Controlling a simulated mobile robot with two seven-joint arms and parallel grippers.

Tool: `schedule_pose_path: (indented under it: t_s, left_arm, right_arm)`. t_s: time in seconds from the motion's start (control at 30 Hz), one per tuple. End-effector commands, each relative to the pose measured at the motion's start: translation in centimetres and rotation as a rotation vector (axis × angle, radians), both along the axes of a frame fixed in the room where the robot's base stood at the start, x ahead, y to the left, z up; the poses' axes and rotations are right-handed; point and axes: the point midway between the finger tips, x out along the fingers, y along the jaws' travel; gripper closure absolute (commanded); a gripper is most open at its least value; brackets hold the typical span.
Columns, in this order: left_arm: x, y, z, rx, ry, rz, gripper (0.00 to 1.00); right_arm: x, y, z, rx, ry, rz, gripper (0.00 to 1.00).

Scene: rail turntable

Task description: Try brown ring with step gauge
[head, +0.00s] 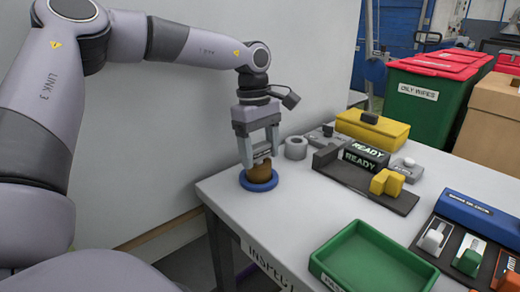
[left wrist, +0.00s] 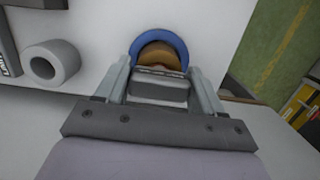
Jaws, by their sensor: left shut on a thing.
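The brown ring (head: 261,170) is right below the gripper, inside a round blue holder (head: 259,187) on the table. In the left wrist view the brown ring (left wrist: 159,54) shows just beyond the gauge, with the blue holder (left wrist: 134,43) around it. I cannot tell whether the gauge touches or enters the ring. My right gripper is out of view.
A grey ring (head: 296,148) lies right of the gripper. A dark stand (head: 345,176) with READY signs and a yellow block (head: 387,183) stands beyond. A green tray (head: 365,262) is at the front, a blue-backed rack (head: 478,215) at right. Bare table lies between.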

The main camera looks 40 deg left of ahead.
Motion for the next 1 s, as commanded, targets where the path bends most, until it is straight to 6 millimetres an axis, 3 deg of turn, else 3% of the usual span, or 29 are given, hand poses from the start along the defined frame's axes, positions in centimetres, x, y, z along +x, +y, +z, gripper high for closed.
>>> schedule_pose_path:
  t_s: [0.6, 0.63, 0.7, 0.73, 1.0]
  left_arm:
    - [0.02, 0.0, -0.57, 0.0, -0.001, 0.0, 0.68]
    - [0.02, -0.01, -0.56, 0.0, -0.001, 0.0, 0.29]
    - [0.01, 0.0, -0.57, 0.0, -0.001, 0.0, 0.06]
    - [0.01, 0.0, -0.57, 0.0, -0.001, 0.0, 0.02]
    - [-0.01, 0.0, -0.62, 0.0, 0.001, 0.0, 0.02]
  right_arm:
    - [0.0, 0.0, -0.47, 0.0, 0.0, 0.0, 0.57]
    - [0.0, 0.0, -0.47, 0.0, 0.0, 0.0, 0.57]
    - [0.0, 0.0, -0.47, 0.0, 0.0, 0.0, 0.57]
    - [0.0, 0.0, -0.47, 0.0, 0.0, 0.0, 0.57]
    - [-0.01, -0.01, -0.49, 0.0, 0.0, 0.0, 0.57]
